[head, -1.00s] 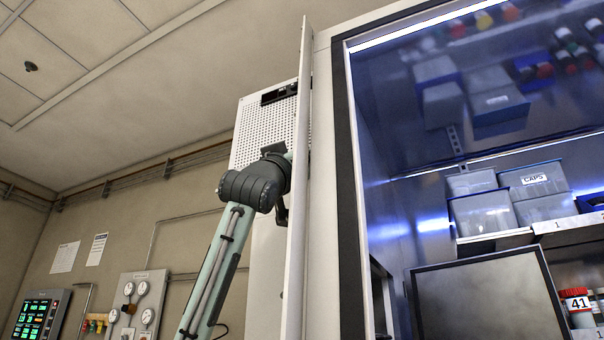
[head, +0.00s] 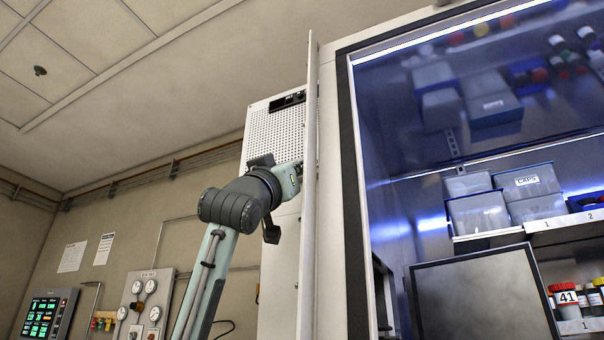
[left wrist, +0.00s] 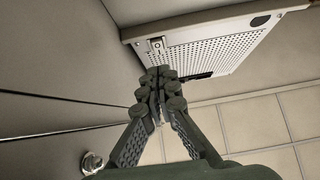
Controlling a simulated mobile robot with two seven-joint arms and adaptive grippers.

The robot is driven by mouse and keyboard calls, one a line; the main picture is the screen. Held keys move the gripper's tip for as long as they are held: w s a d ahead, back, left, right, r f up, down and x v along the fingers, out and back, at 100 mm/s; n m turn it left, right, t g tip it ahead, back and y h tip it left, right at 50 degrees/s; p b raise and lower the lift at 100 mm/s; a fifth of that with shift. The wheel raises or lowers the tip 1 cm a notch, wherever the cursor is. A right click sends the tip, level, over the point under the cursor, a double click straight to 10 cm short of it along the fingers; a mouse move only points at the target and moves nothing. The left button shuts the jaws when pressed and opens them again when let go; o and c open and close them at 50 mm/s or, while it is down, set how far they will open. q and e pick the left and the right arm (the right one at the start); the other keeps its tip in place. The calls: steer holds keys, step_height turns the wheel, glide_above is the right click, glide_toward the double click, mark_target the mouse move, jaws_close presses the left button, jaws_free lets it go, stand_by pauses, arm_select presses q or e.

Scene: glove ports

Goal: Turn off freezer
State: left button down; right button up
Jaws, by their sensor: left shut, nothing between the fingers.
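A tall white unit, which looks like the freezer (head: 281,228), stands behind a thin white upright panel (head: 310,200). Its upper front is perforated, with a black strip (head: 288,101) near the top. In the left wrist view, the perforated face (left wrist: 215,45) carries a small switch-like part (left wrist: 157,44) at its left end and a dark oval at the far end. My left gripper (left wrist: 157,76) is shut and empty, its tips close to the perforated face, below the switch-like part. I cannot tell whether they touch. The head view hides its fingers behind the upright panel. My right gripper is not in view.
A lit cabinet with a dark frame (head: 353,200) and grey bins (head: 478,214) fills the right. A gauge panel (head: 143,305) and a green-lit screen (head: 46,313) are on the left wall. A round metal knob (left wrist: 92,162) shows in the left wrist view.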

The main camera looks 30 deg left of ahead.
arm_select(q)
steer(key=v, duration=0.4)
steer(key=shift+w+f+b, duration=0.1)
steer(key=shift+f+b, duration=0.2)
steer(key=shift+b, duration=0.1)
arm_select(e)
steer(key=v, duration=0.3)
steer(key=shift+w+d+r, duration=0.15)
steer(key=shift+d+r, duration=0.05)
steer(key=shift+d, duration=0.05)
